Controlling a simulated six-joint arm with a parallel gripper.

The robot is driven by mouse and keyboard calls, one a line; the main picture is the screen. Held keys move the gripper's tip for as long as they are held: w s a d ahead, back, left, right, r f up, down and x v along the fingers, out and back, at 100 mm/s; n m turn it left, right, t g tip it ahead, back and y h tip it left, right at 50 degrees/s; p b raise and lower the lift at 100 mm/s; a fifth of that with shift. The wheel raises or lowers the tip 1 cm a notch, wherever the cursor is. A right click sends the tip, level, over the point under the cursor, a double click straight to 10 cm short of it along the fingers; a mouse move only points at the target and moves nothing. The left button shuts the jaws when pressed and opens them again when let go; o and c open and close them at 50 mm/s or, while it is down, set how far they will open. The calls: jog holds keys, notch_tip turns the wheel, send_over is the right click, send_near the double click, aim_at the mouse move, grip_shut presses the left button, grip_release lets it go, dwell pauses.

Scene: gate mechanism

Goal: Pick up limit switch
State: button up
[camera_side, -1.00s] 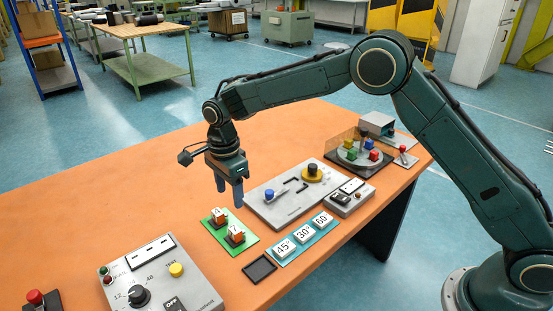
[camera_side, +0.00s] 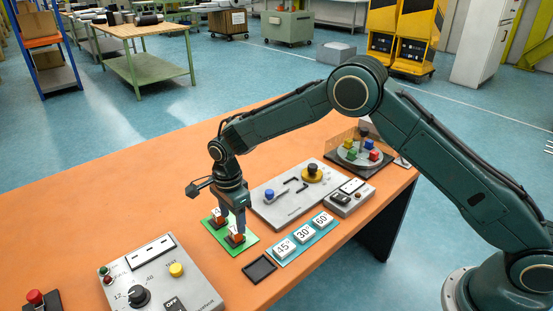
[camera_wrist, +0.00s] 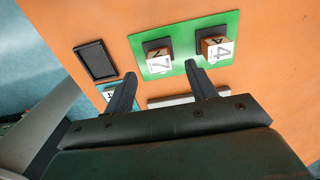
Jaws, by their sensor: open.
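Two small orange-brown blocks with white numbered faces, which look like the limit switches, stand on black bases on a green plate (camera_side: 247,248). The front block (camera_side: 235,237) and the back block (camera_side: 217,215) are partly screened by my gripper in the side view. In the wrist view one block (camera_wrist: 159,61) lies just beyond the gap between my fingers, and the other block (camera_wrist: 217,48) is to the right, past the right finger. My gripper (camera_side: 229,224) points down, low over the plate. Its fingers (camera_wrist: 160,72) are apart with nothing visible held between them.
An empty black tray (camera_side: 259,268) lies in front of the plate. A teal plate with angle tiles (camera_side: 304,234) and a grey panel with knobs (camera_side: 278,207) are to the right. A grey control box (camera_side: 188,290) stands at front left.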

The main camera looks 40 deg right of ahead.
aim_at(235, 229)
jog(key=shift+f, duration=0.2)
jog(key=shift+f, duration=2.5)
jog(key=c, duration=1.1)
